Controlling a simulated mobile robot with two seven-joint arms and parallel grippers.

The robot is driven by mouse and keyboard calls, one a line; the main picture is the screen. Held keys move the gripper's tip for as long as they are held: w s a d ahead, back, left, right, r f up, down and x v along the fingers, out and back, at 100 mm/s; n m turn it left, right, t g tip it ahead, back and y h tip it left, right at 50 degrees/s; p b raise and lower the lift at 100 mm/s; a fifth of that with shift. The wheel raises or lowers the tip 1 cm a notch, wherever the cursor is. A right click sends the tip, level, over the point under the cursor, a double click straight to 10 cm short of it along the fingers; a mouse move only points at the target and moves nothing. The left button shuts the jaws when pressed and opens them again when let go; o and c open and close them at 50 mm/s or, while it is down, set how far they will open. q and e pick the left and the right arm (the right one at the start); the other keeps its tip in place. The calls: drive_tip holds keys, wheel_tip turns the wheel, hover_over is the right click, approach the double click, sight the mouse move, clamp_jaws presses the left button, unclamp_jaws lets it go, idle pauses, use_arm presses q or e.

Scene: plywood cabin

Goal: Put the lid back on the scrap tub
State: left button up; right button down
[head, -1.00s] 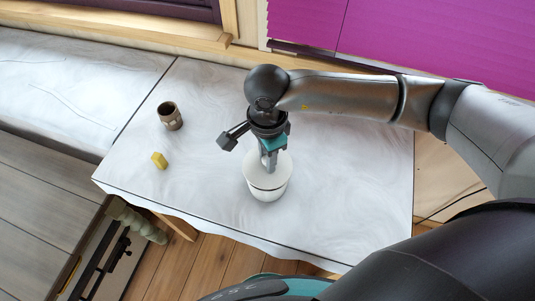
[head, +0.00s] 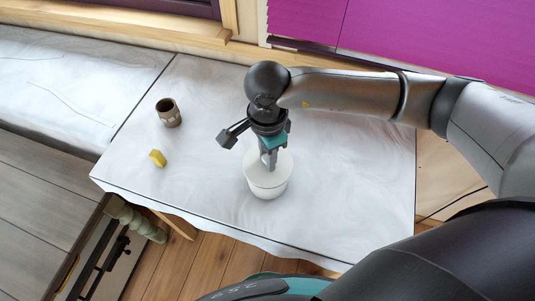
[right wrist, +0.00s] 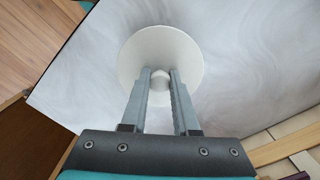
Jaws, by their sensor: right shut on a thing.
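The white scrap tub (head: 268,192) stands upright on the marbled table, right of its middle. The round white lid (head: 282,172) sits level over the tub's mouth, and any gap under its rim is too small to tell. My right gripper (head: 268,163) points down from above and is shut on the lid's small knob. In the right wrist view the lid (right wrist: 160,42) shows as a pale disc with its knob (right wrist: 160,80) between the two fingers; it hides the tub's inside. My left gripper is not in view.
A brown ribbed cup (head: 168,114) and a small yellow block (head: 157,158) stand on the table's left part, well away from the tub. The marbled tabletop (head: 210,190) is clear around the tub. A magenta blind (head: 400,40) hangs behind.

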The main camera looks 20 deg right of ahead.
drive_tip(key=shift+f+b, duration=0.6)
drive_tip(key=shift+b, duration=0.9)
idle(2.2)
idle(0.4)
drive_tip(key=shift+c, duration=0.6)
unclamp_jaws()
drive_tip(key=shift+r+p, duration=2)
drive_tip(key=shift+r, duration=1.55)
